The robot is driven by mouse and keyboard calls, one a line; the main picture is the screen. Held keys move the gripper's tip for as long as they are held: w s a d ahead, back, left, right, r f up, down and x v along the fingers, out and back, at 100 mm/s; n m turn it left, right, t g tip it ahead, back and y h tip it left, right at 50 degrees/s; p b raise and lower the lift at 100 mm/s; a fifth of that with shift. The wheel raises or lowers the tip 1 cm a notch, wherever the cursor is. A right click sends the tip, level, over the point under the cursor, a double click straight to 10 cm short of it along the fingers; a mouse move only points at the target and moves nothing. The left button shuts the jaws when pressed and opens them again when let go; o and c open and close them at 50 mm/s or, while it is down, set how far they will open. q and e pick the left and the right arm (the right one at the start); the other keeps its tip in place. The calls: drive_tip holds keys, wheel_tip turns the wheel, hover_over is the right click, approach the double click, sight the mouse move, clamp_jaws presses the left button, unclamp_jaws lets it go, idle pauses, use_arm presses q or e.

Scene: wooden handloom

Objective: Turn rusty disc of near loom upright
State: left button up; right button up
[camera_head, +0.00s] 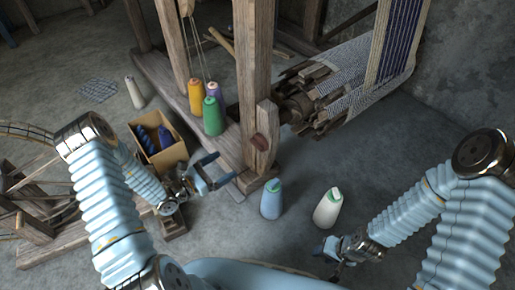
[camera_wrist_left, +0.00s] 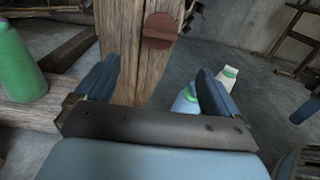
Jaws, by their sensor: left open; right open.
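The rusty disc (camera_head: 260,142) sits on the side of the near loom's front wooden post (camera_head: 252,60). In the left wrist view the disc (camera_wrist_left: 159,28) shows as a reddish-brown round plate with a bar across it, lying roughly level and slightly tilted. My left gripper (camera_head: 219,170) is open and empty, in front of the post and lower left of the disc. In the left wrist view its fingers (camera_wrist_left: 158,76) stand apart, with the disc beyond them, not touched. My right gripper (camera_head: 328,250) is low at the right, near the white cone, away from the disc.
A blue cone (camera_head: 271,200) and a white cone (camera_head: 328,208) stand on the floor right of the post. Green (camera_head: 212,117) and yellow (camera_head: 196,97) cones stand on the loom's base beam. A cardboard box (camera_head: 163,154) is left of my left gripper. Floor is clear at right.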

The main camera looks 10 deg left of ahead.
sight(255, 146)
use_arm(q)
drive_tip(key=x, duration=1.3)
drive_tip(key=shift+w+d+b, duration=0.2)
drive_tip(key=shift+w+b, duration=0.05)
drive_tip(key=shift+b, duration=0.05)
drive_tip(key=c, duration=0.9)
